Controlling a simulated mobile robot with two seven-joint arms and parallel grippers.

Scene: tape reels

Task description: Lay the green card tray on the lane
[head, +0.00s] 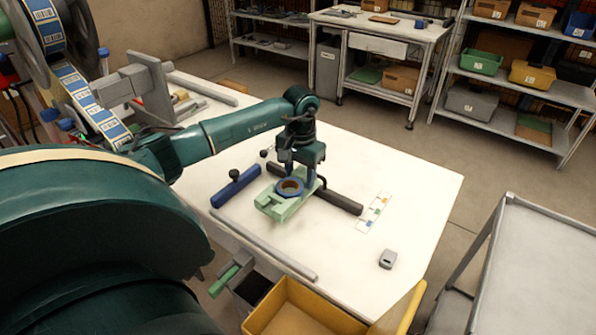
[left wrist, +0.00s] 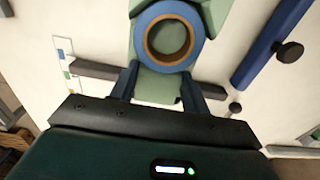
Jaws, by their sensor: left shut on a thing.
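The green card tray (head: 270,205) is over the middle of the white table, across the dark bar (head: 340,201). A blue ring with a brown inner rim (head: 290,187) sits on the tray. My left gripper (head: 298,176) points down at the tray. In the left wrist view its two fingers flank the tray's green body (left wrist: 157,84), just short of the ring (left wrist: 170,36), and are shut on the tray. I cannot tell whether the tray touches the table. No marking clearly identifies the lane. My right gripper is not in view.
A blue bar with a dark knob (head: 236,187) lies left of the tray. A grey rail (head: 265,246) runs along the front edge. A marked white strip (head: 374,213) and a small grey box (head: 388,259) lie to the right. A yellow bin (head: 300,309) stands below the front edge.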

